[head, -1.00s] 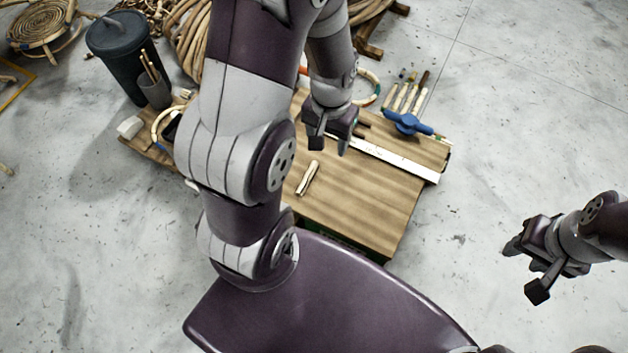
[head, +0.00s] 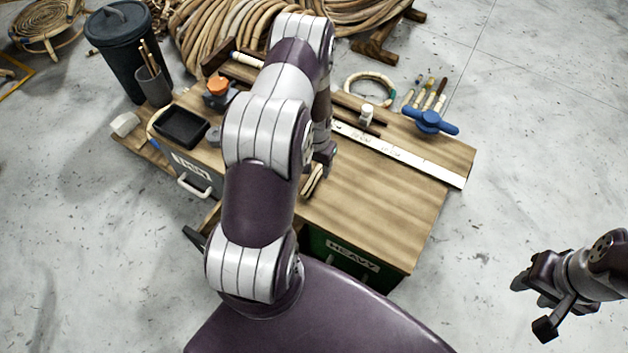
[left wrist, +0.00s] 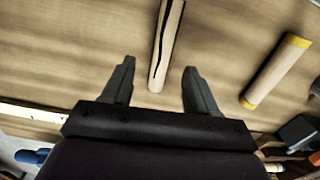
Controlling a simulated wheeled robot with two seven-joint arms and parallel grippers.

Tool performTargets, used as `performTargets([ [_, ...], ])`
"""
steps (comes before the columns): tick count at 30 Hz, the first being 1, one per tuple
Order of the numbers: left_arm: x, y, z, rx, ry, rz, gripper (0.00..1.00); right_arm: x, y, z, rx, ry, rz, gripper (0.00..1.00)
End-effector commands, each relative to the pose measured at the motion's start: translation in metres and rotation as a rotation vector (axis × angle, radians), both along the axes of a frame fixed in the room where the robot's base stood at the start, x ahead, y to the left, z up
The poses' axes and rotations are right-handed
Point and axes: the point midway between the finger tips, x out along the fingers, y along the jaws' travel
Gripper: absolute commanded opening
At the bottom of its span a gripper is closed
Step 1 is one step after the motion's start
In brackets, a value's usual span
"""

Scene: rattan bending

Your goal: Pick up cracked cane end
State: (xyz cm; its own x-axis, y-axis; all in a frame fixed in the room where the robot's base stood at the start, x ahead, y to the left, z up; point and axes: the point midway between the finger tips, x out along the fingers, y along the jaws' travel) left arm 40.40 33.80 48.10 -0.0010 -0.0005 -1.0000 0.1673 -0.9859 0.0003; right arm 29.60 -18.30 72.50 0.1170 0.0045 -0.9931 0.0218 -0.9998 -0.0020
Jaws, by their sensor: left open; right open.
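The cracked cane end (left wrist: 170,35) is a short pale cane piece with a dark split along it. In the left wrist view it lies on the wooden bench top, its near end between my left fingers. My left gripper (left wrist: 159,68) is open and holds nothing; I cannot tell its height above the cane. In the head view the cane (head: 314,181) is partly hidden by my left arm, with the left gripper (head: 325,160) over it. My right gripper (head: 532,305) is open and empty, over the floor at the right.
A cane piece with yellow ends (left wrist: 277,72) lies to the right in the wrist view. The bench (head: 400,220) carries a steel ruler (head: 400,155), blue-handled tool (head: 430,121), white bottle (head: 367,114) and black tray (head: 181,126). The bench's front right is clear.

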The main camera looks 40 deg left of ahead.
Motion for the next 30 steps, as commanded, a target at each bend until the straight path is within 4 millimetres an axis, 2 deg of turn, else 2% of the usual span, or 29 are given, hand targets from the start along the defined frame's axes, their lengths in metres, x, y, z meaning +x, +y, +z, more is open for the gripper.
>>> performTargets([
  [8,-0.005,0.002,-0.048,0.0,0.002,0.0,0.58,0.0,0.0,-0.021,0.0,0.0,0.0,0.43],
  [14,-0.005,0.002,-0.049,0.0,-0.001,0.0,0.58,0.0,0.0,-0.02,0.0,0.0,0.0,0.43],
  [15,-0.005,0.002,-0.049,0.0,-0.001,0.0,0.55,0.0,0.0,-0.02,0.0,0.0,0.0,0.43],
  [20,-0.005,0.002,-0.049,0.0,0.0,0.0,0.03,0.0,0.0,-0.02,0.0,0.0,0.0,0.43],
  [21,-0.005,0.002,-0.049,0.0,0.0,0.0,0.0,0.0,0.0,-0.02,0.0,0.0,0.0,0.43],
  [30,-0.005,0.002,-0.046,0.0,-0.001,0.0,0.0,0.0,0.0,-0.018,0.0,0.0,0.0,0.43],
])
